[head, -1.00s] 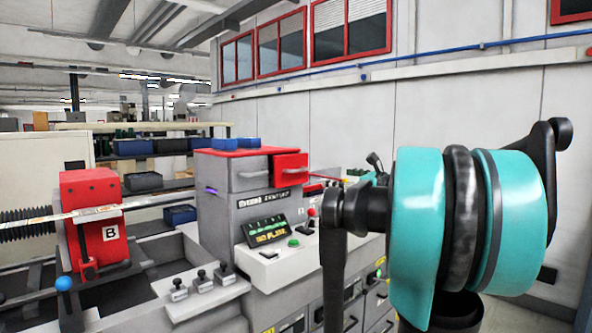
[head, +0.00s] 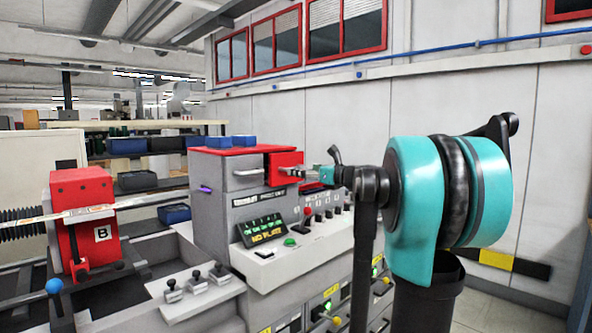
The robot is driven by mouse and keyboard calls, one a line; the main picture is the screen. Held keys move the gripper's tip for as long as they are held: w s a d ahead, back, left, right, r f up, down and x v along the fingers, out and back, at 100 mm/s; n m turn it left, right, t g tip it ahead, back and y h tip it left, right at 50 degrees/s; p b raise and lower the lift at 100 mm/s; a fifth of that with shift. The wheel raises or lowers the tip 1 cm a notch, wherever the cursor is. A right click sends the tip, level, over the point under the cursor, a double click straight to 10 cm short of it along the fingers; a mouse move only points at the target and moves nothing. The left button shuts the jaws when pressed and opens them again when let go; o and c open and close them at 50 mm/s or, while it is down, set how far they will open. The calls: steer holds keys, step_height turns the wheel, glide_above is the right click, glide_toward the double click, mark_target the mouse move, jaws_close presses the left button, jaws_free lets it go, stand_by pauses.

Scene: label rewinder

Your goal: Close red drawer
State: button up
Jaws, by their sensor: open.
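The red drawer (head: 283,160) is at the top right of the grey machine cabinet, under its red top, and its front appears to stand out from the grey drawer front (head: 240,180) beside it. My gripper (head: 289,174) is small in the head view, open, and in front of the lower part of the red drawer's face. It partly covers that face and hides the handle. I cannot tell whether the fingers touch the drawer. My teal and black arm reaches in from the right.
Blue boxes (head: 245,141) sit on the cabinet's red top. Below the drawers are a lit display (head: 262,229), a green button (head: 290,242) and several levers (head: 325,215). A red unit marked B (head: 85,210) stands at the left. A pale wall is behind.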

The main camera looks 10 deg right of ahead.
mark_target(289, 166)
steer(key=shift+x, duration=2.05)
steer(key=c, duration=1.4)
steer(key=x, duration=0.4)
steer(key=shift+r, duration=0.1)
steer(key=o, duration=1.2)
steer(key=shift+o, duration=1)
steer(key=shift+w, duration=0.15)
steer(key=v, duration=1.2)
